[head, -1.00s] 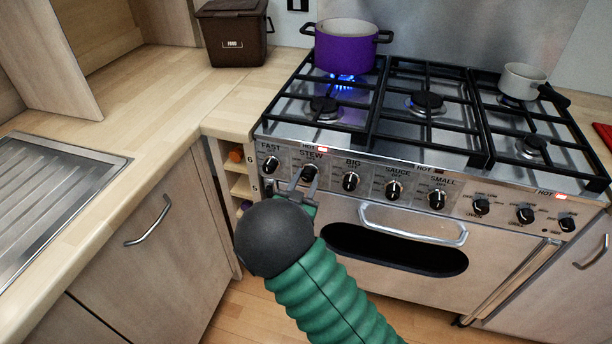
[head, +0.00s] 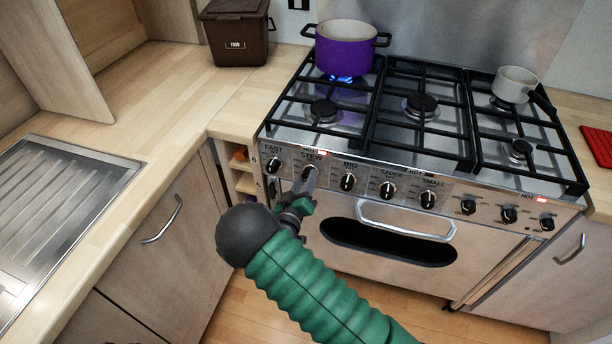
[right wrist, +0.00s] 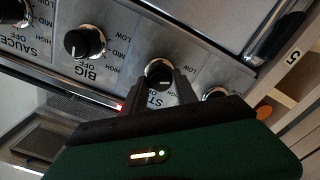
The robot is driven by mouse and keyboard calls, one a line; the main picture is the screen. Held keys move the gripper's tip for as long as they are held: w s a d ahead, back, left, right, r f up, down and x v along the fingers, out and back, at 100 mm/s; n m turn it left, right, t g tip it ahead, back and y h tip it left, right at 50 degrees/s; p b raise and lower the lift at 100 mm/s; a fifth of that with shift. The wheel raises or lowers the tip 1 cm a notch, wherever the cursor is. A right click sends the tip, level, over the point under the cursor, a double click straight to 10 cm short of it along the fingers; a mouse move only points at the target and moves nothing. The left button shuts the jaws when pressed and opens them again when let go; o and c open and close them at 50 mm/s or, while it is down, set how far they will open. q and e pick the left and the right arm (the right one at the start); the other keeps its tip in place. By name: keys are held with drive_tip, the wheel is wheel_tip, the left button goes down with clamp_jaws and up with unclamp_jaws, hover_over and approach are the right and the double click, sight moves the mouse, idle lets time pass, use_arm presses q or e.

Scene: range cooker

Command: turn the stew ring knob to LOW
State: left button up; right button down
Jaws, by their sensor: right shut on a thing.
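The stew ring knob (head: 309,172) is the second from the left on the cooker's front panel, a black knob under the STEW label. My right gripper (head: 308,184) is shut on it, one finger on each side. In the right wrist view the black stew knob (right wrist: 159,69) sits between the gripper's fingertips (right wrist: 160,84). The fingers hide part of the dial lettering, and the knob's exact setting is hard to read. A small blue flame (head: 341,78) burns under a purple pot (head: 345,49) at the back left ring. My left gripper is not in view.
The fast knob (head: 273,165) and big knob (head: 348,181) stand close on either side. The oven door handle (head: 405,222) sticks out below to the right. A white pan (head: 515,84) stands on the back right ring. Open floor lies in front.

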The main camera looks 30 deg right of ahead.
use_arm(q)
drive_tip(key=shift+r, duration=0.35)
use_arm(e)
drive_tip(key=shift+a+f+n, duration=0.15)
drive_tip(key=shift+n, duration=0.45)
drive_tip(key=c, duration=1)
unclamp_jaws()
drive_tip(key=shift+o, duration=0.2)
